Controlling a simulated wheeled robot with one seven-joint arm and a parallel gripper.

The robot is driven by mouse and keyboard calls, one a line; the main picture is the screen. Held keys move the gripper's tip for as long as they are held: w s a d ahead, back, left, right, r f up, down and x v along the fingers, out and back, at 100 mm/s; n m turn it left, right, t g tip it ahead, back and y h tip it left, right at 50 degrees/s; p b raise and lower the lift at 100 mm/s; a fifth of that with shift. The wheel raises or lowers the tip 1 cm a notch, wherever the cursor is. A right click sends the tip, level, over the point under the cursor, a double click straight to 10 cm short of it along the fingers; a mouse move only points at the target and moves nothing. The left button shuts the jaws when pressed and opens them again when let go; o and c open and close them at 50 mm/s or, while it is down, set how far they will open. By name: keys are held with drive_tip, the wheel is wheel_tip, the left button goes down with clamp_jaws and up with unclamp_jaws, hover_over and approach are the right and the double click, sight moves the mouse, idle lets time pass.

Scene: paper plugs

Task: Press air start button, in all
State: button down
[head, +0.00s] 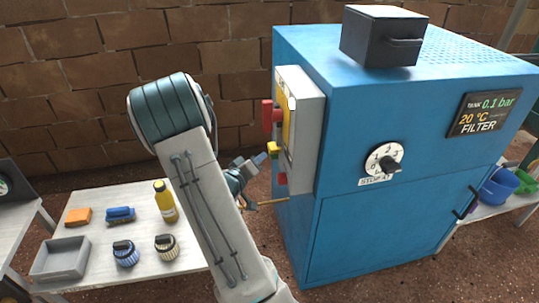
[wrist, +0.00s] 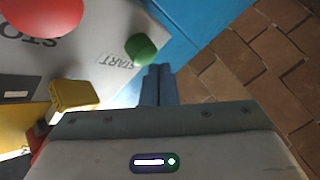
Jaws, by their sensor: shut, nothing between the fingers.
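The blue air machine (head: 350,170) stands at the right, with a grey control panel (head: 309,125) on its left side. In the wrist view the green button (wrist: 140,47) sits beside the START label (wrist: 116,61) on the panel. A large red button (wrist: 40,14) sits at the upper left near the STOP lettering. My gripper (wrist: 158,72) is shut and empty, its fingertips just below and right of the green button. I cannot tell whether they touch anything. In the head view my gripper (head: 261,158) is beside the panel; the green button is hidden there.
A yellow part (wrist: 75,96) juts from the panel near my fingers. The display (head: 484,113) reads 0.1 bar, 20 °C, FILTER. A dial (head: 382,159) labelled STOP AT is on the front. A table (head: 92,207) with a yellow bottle (head: 165,201) and a grey tray (head: 61,258) stands left.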

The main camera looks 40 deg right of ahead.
drive_tip(key=shift+w+a, duration=0.2)
drive_tip(key=shift+a, duration=0.05)
drive_tip(key=shift+w+a+p, duration=0.25)
drive_tip(key=shift+w+a, duration=0.2)
drive_tip(key=shift+a, duration=0.3)
drive_tip(key=shift+w+a+p, duration=0.3)
drive_tip(key=shift+w+a, duration=0.1)
drive_tip(key=shift+a, duration=0.3)
drive_tip(key=shift+w+a+p, duration=0.25)
drive_tip(key=shift+w+a, duration=0.2)
drive_tip(key=shift+a, duration=0.3)
